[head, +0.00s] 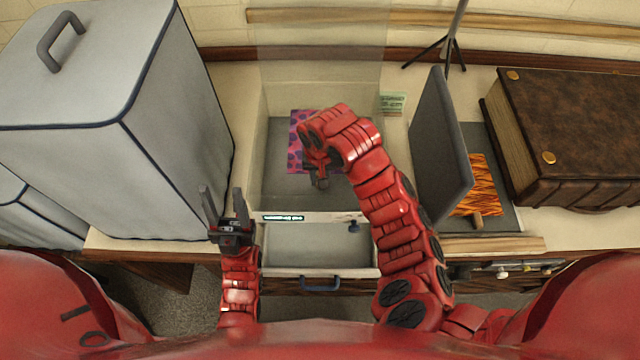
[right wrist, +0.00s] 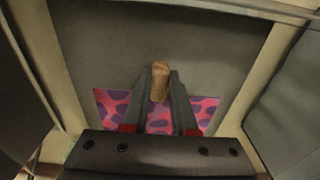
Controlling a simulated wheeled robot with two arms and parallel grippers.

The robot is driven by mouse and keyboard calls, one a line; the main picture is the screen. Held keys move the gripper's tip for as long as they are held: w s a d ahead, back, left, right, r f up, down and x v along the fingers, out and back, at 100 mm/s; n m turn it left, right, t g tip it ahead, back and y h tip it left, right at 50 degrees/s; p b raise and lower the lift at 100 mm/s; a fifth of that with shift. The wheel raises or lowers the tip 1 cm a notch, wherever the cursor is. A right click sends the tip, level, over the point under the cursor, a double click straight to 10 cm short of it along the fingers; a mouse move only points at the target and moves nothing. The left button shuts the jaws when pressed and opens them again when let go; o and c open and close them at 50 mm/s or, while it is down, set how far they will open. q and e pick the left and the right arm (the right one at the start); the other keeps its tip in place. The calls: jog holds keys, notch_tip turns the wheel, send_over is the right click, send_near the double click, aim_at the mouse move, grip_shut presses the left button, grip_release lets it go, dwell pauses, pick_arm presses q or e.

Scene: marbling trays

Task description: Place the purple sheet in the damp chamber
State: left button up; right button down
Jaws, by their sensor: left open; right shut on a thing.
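The purple sheet (head: 297,157), pink with purple spots, is inside the damp chamber (head: 270,190), over its grey floor. It also shows in the right wrist view (right wrist: 115,103). I cannot tell whether it touches the floor. My right gripper (head: 318,182) reaches into the chamber and is shut on the sheet's wooden tab (right wrist: 160,80); the arm hides part of the sheet in the head view. The chamber's clear lid (head: 320,50) stands raised at the back. My left gripper (head: 222,205) is open and empty, left of the chamber's front.
A grey covered box (head: 70,90) stands left of the chamber. To the right are an upright dark panel (head: 438,140), an orange patterned sheet (head: 480,180) with a wooden tab, and a thick brown book (head: 575,120). An open drawer (head: 320,250) is below the chamber's front.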

aim_at(320, 193)
jog(key=shift+f, duration=0.35)
notch_tip(320, 193, down, 3)
jog(key=shift+s+r+p, duration=0.1)
jog(key=shift+p, duration=0.5)
jog(key=shift+f, duration=0.7)
jog(key=c, duration=0.7)
grip_release()
jog(key=shift+r, duration=0.1)
jog(key=shift+r, duration=0.1)
